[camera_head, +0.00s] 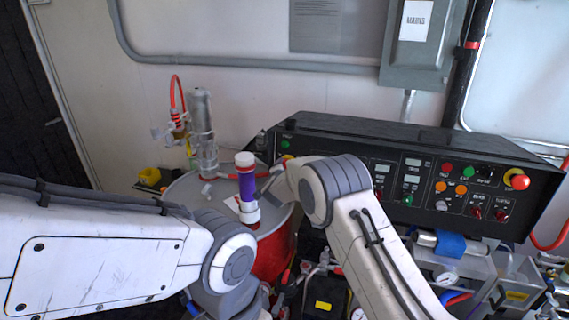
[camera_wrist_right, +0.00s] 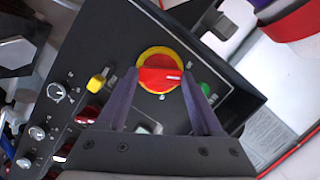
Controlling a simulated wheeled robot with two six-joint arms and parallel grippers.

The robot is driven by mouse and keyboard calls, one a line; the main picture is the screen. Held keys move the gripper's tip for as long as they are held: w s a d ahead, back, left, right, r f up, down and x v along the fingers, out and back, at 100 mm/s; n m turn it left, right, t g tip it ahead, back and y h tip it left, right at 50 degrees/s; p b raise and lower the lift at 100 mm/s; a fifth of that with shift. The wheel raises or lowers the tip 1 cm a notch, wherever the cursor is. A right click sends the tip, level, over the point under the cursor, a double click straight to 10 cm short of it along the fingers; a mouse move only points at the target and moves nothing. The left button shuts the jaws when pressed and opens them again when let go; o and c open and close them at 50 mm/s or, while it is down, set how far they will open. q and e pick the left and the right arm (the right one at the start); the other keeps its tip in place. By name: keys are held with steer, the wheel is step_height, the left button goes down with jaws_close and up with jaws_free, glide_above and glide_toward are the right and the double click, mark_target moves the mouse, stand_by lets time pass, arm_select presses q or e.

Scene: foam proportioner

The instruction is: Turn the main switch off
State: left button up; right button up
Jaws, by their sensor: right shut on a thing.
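The main switch (camera_wrist_right: 158,76) is a red rotary handle on a round yellow plate. It sits near one end of the black control panel, and a white mark on the handle points to the right in the right wrist view. My right gripper (camera_wrist_right: 158,73) has its two dark fingers on either side of the red handle and is shut on it. In the head view my right arm covers most of the switch area at the panel's left end. My left arm comes in from the left in the head view, and its gripper is out of sight.
The black control panel (camera_head: 330,133) carries several lights and knobs, with a red button on yellow (camera_head: 518,180) at its right end. A green light (camera_wrist_right: 207,89) and a yellow knob (camera_wrist_right: 97,82) flank the switch. A red drum (camera_head: 272,258) with a purple cylinder (camera_head: 246,184) stands left.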

steer(key=shift+a+n+g+p, duration=0.1)
steer(key=shift+n+g+p, duration=0.3)
steer(key=shift+n+p, duration=0.95)
steer(key=o, duration=1.4)
steer(key=shift+c, duration=0.2)
steer(key=b+v, duration=0.4)
steer(key=v, duration=0.6)
steer(key=shift+s+a+b, duration=0.2)
steer(key=shift+b, duration=0.15)
